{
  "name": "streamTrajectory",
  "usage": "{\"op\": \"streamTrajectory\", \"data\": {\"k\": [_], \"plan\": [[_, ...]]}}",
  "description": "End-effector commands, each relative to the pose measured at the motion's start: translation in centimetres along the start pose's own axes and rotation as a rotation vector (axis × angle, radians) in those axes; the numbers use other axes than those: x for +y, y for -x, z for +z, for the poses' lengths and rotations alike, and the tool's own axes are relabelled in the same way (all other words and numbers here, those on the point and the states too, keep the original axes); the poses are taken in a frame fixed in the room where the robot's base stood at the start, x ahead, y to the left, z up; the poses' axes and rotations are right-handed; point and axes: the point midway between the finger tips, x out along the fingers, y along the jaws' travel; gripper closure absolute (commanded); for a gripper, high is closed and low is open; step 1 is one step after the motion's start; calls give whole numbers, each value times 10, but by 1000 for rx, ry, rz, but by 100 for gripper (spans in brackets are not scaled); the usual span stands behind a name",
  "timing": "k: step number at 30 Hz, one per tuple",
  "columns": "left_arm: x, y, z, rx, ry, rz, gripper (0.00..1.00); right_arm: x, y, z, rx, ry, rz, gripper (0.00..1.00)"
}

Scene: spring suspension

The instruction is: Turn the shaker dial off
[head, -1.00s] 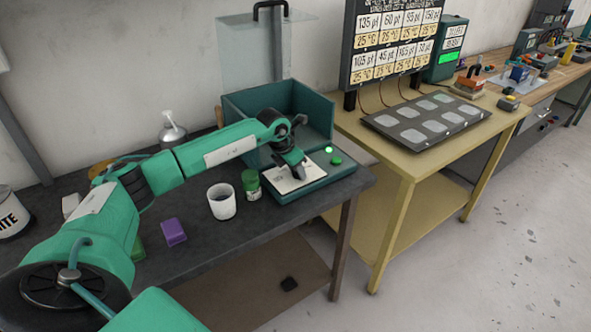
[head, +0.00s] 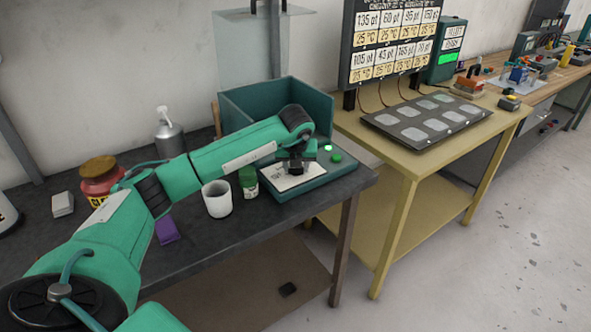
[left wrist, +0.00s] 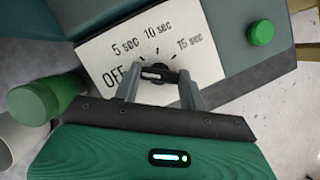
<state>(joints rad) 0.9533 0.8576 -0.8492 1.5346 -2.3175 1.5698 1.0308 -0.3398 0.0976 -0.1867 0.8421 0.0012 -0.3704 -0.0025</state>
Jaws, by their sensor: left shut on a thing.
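The shaker is a teal box with a high-walled bin (head: 270,108) and a white dial plate (head: 280,178) on its front. In the left wrist view the plate (left wrist: 112,32) reads OFF, 5 sec, 10 sec and 15 sec around a dark dial (left wrist: 155,78). My left gripper (head: 294,172) points down at the plate. In the left wrist view its fingers (left wrist: 158,82) are closed on the dial, one on each side. The fingers partly cover the dial, so I cannot tell its setting for sure. My right gripper is not in view.
A green button (head: 336,158) and a small pale lamp (head: 328,149) sit right of the plate. A green-lidded jar (head: 248,182) and a white cup (head: 217,199) stand close at its left. A yellow table (head: 440,155) stands to the right.

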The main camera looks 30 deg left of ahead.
Motion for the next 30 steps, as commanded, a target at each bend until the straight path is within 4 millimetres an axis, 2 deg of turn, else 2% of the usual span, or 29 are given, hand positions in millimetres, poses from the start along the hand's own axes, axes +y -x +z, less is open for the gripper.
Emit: {"op": "streamTrajectory", "data": {"k": [6, 13, 29, 30], "plan": [[-1, 0, 0, -1, 116, 46, 81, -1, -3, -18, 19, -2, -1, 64], [-1, 0, 1, -1, 181, 73, 81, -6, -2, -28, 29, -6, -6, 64], [-1, 1, 1, -1, 199, 81, 81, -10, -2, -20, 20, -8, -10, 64], [-1, 1, 1, -1, 198, 81, 50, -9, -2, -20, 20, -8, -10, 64]]}}
